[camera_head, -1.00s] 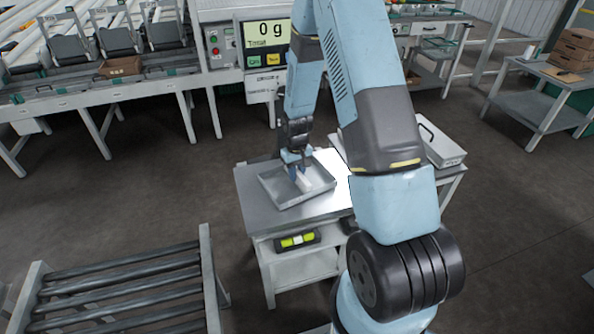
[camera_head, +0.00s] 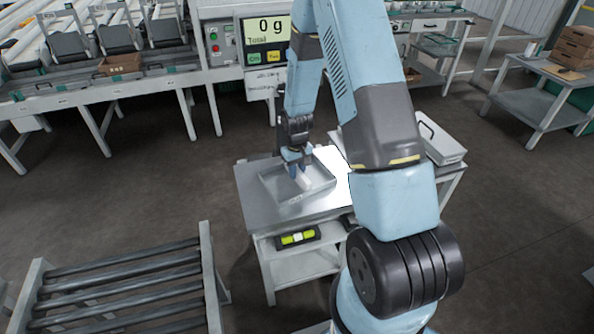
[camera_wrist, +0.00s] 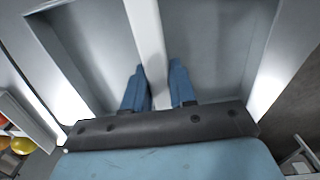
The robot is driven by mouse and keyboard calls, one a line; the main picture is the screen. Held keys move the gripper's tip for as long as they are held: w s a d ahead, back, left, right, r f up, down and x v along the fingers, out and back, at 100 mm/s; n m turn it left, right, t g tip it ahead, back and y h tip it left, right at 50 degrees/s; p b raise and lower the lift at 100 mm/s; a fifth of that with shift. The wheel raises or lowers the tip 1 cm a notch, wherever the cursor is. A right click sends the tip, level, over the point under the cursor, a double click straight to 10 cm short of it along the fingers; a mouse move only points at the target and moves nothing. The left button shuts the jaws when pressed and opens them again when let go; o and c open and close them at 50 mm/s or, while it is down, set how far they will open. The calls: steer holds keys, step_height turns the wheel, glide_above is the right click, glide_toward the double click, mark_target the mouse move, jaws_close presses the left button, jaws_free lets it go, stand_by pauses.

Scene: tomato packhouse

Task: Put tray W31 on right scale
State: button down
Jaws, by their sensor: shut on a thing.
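A shallow grey tray (camera_head: 272,187) is at the metal-topped table (camera_head: 250,205) in the middle of the head view. No label can be read on it, and I cannot tell whether it rests on the top or hangs just above. My gripper (camera_head: 298,170) points down into the tray. In the wrist view my gripper (camera_wrist: 158,85) has its two blue fingers on either side of a white bar (camera_wrist: 146,35) that runs across the tray (camera_wrist: 85,60), and is shut on it. The display (camera_head: 266,43) behind reads 0 g. I cannot tell which scale it belongs to.
A roller conveyor (camera_head: 120,285) stands at the front left. A side table with boxes (camera_head: 577,45) is far right.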

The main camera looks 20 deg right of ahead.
steer(key=c, duration=0.8)
jaws_free()
steer(key=shift+c, duration=0.2)
steer(key=c, duration=0.3)
steer(key=shift+r, duration=3.5)
